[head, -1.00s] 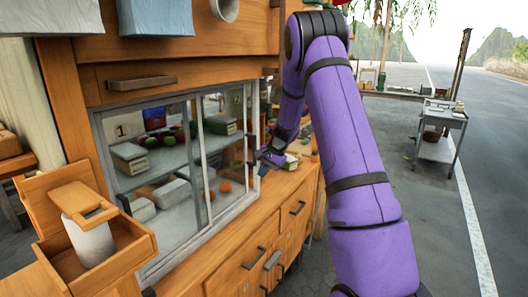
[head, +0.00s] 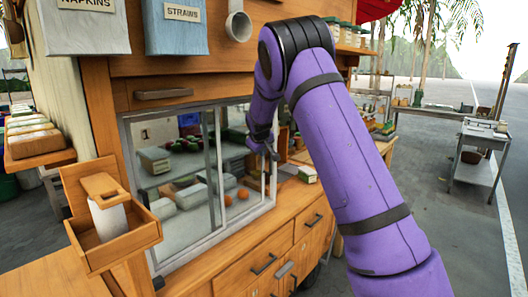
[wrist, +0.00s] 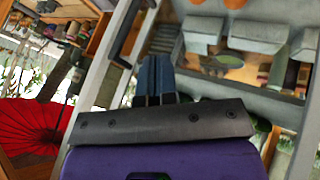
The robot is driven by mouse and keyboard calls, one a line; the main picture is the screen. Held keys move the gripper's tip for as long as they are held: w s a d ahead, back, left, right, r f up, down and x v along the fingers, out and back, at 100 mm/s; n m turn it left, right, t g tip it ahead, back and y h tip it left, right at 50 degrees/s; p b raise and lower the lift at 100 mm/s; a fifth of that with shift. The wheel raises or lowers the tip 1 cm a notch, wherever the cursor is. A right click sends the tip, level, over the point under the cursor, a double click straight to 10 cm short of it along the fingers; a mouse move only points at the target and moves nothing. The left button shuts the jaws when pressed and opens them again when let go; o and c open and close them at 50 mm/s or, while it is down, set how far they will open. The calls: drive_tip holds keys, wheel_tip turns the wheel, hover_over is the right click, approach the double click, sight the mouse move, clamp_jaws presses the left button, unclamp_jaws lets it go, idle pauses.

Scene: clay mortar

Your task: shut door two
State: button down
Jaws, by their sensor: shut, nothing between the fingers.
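The glass-fronted case (head: 128,190) has pale-framed panes; the left one bears the label "1" (head: 145,133). The right pane, door two (head: 210,160), has its right part behind my arm, and no label "2" shows now. My gripper (head: 272,153) is at the case's right side. In the wrist view my gripper (wrist: 155,75) is shut, with its dark blue fingers together and empty. A black handle (wrist: 124,38) on a pale frame post lies just left of the fingertips. I cannot tell whether they touch the post, or how far door two stands open.
Inside the case are shelves with boxes and red and green produce. A wooden counter (head: 225,245) with drawers runs below. A wooden holder (head: 110,240) with a white roll stands at left. A grey cart (head: 478,150) stands at far right on open pavement.

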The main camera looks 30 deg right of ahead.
drive_tip(key=w+d+f, duration=0.5)
drive_tip(key=d, duration=0.1)
drive_tip(key=shift+f, duration=0.4)
drive_tip(key=shift+d, duration=0.15)
drive_tip(key=d, duration=0.1)
drive_tip(key=w+d, duration=0.1)
drive_tip(key=d, duration=0.2)
drive_tip(key=shift+w+d, duration=0.35)
drive_tip(key=shift+r, duration=0.1)
